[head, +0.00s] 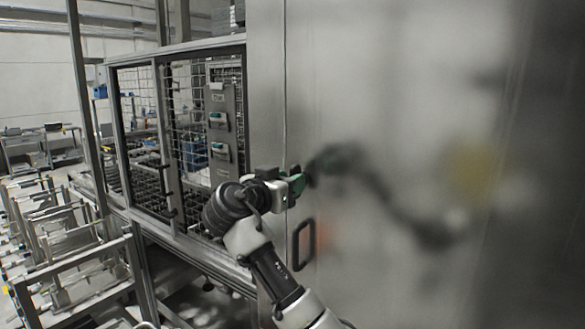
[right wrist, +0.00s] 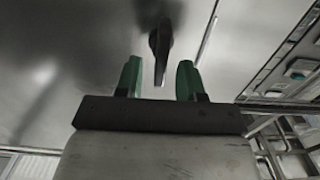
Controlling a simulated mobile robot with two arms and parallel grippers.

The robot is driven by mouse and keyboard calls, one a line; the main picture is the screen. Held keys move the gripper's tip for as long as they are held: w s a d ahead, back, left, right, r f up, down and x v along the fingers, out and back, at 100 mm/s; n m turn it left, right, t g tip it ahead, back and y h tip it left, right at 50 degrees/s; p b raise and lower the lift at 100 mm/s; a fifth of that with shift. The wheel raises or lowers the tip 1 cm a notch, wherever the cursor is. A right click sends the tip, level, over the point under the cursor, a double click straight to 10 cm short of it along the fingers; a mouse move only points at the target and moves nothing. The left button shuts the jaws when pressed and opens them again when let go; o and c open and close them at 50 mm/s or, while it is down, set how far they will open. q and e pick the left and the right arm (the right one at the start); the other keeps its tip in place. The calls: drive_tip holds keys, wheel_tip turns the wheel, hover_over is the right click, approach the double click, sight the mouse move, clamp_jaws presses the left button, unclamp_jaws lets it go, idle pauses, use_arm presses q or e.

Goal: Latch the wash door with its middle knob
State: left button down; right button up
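The wash door (head: 400,90) is a large, shiny steel panel filling the right of the head view. It also fills the upper left of the right wrist view (right wrist: 60,60). The middle knob (right wrist: 160,45) is a black lever on the steel, its narrow end pointing toward my wrist. My right gripper (head: 297,184) is at the door's left edge, above a black handle. In the right wrist view its green fingers (right wrist: 158,66) are open on either side of the knob, with gaps showing on both sides. In the head view the gripper hides the knob. My left gripper is not in view.
A black loop handle (head: 303,245) is on the door below my right gripper. A mesh-fronted cabinet (head: 160,130) stands left of the door. Metal frames and rollers (head: 70,250) fill the lower left. The door reflects my arm.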

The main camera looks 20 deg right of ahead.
drive_tip(key=shift+w+d, duration=0.45)
drive_tip(key=shift+d, duration=0.15)
drive_tip(key=shift+w+d+f, duration=0.1)
drive_tip(key=shift+w, duration=0.05)
drive_tip(key=shift+c, duration=0.4)
